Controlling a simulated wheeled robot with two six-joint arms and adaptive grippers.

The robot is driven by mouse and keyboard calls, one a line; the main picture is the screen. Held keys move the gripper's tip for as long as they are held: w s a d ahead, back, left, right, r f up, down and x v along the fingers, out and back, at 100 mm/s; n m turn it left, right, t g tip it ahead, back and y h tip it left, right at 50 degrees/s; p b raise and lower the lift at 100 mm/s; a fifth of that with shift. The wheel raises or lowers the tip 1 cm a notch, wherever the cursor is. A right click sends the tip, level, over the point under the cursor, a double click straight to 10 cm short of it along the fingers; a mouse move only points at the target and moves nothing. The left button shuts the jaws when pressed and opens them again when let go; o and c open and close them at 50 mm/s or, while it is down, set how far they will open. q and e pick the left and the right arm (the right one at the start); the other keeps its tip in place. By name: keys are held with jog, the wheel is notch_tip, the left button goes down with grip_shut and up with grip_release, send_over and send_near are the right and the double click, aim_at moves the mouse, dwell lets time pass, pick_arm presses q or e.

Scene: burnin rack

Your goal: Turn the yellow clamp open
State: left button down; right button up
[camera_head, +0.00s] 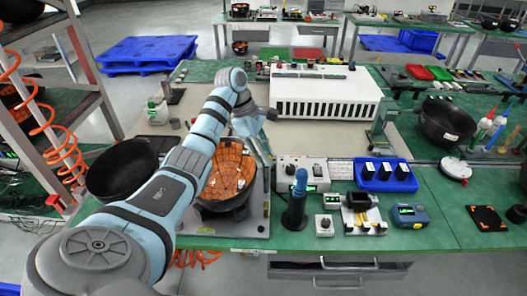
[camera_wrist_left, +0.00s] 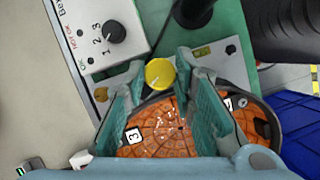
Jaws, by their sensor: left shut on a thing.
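The yellow clamp (camera_wrist_left: 159,74) is a round yellow knob in the left wrist view, close to the rim of the orange-lined black bowl (camera_wrist_left: 158,128). My left gripper (camera_wrist_left: 160,70) has one finger on each side of the clamp and is shut on it. In the head view my left gripper (camera_head: 264,154) points down at the right side of the bowl (camera_head: 228,174). The clamp is hidden there behind the gripper. My right gripper is in neither view.
A blue bin (camera_head: 386,177) is farther right. An empty black bowl (camera_head: 122,168) sits left under my arm. A white slotted unit (camera_head: 325,90) stands behind.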

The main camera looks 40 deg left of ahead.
pick_arm(q)
jog(key=m+g, duration=0.1)
jog(key=m, duration=0.1)
jog(key=shift+w+m, duration=0.1)
jog(key=shift+m, duration=0.3)
jog(key=shift+f+m+g, duration=0.1)
jog(key=shift+m+g, duration=0.2)
jog(key=shift+m, duration=0.4)
jog(key=shift+m+g+b, duration=0.3)
jog(key=shift+m+b, duration=0.05)
jog(key=shift+m, duration=0.55)
jog(key=c, duration=1.3)
grip_release()
jog(key=shift+c, duration=0.2)
